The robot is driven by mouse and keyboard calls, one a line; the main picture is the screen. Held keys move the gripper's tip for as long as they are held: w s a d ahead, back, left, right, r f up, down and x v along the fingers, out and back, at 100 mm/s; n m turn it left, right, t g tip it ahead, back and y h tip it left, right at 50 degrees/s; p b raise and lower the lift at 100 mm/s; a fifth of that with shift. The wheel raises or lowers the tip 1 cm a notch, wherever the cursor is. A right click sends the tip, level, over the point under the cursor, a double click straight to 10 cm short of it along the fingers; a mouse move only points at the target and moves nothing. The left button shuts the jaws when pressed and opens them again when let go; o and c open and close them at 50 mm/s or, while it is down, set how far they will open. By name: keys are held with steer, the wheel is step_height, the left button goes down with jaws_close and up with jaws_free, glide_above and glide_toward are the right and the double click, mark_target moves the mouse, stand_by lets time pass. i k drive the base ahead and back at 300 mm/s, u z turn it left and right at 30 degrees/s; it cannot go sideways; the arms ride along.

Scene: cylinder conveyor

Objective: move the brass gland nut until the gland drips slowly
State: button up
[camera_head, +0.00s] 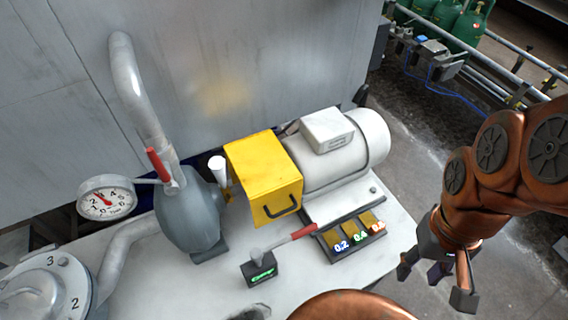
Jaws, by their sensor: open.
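The grey pump body (190,215) stands left of a yellow box-shaped cover (262,175) with a black handle. A small brassy bit (229,188) shows in the gap between pump and cover. It may be the gland nut, but it is mostly hidden, and I cannot make out any drip. My gripper (434,284) hangs open and empty at the right, pointing down, past the right edge of the pump's base plate and well apart from the pump.
A pressure gauge (106,200) and a red lever (158,165) are at the pump's left. A white motor (345,150) stands behind the cover. In front are a red-handled tool (290,238), a black box with green display (262,268) and a dark tray (340,255) with numbered yellow pieces.

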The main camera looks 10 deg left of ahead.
mark_target(230, 198)
steer(key=z, duration=1)
steer(key=k, duration=1)
steer(key=u, duration=1.65)
steer(key=i, duration=0.5)
steer(key=u, duration=0.05)
